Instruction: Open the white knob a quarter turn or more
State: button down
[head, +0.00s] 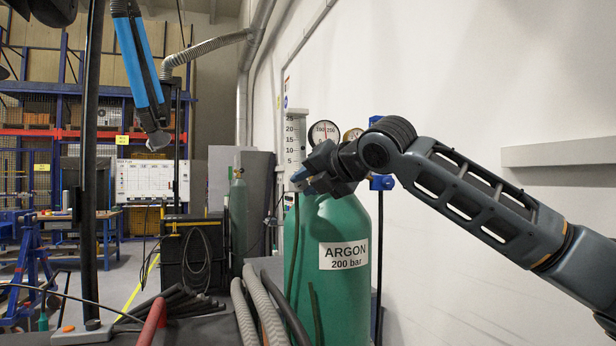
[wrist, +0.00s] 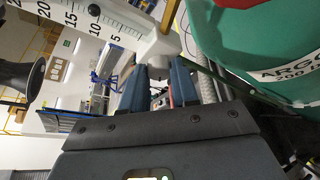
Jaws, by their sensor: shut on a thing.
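The white knob (wrist: 157,73) sits at the lower end of the flowmeter's pale body (wrist: 155,46) in the wrist view. My gripper (wrist: 159,70) has one dark blue finger on each side of the knob and is shut on it. In the head view my gripper (head: 304,181) reaches in from the right to the foot of the white flowmeter scale (head: 295,140), just above the green argon cylinder (head: 345,230). The knob is mostly hidden by my fingers there. I cannot tell how far it is turned.
A round gauge (head: 323,133) stands right behind my gripper, with a brass-coloured gauge (head: 353,135) beside it. The cylinder's green shoulder lies close below. Corrugated hoses (head: 262,303) run at its left. The white wall (head: 440,70) is behind, with a ledge (head: 560,150) at right.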

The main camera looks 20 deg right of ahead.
jog(key=shift+a+f, duration=0.1)
jog(key=shift+f, duration=0.05)
dwell(0.4)
jog(key=c, duration=0.9)
grip_release()
jog(key=shift+o, duration=0.2)
jog(key=b+v, duration=0.1)
jog(key=v, duration=0.7)
jog(key=shift+b, duration=0.35)
jog(key=shift+w, duration=0.1)
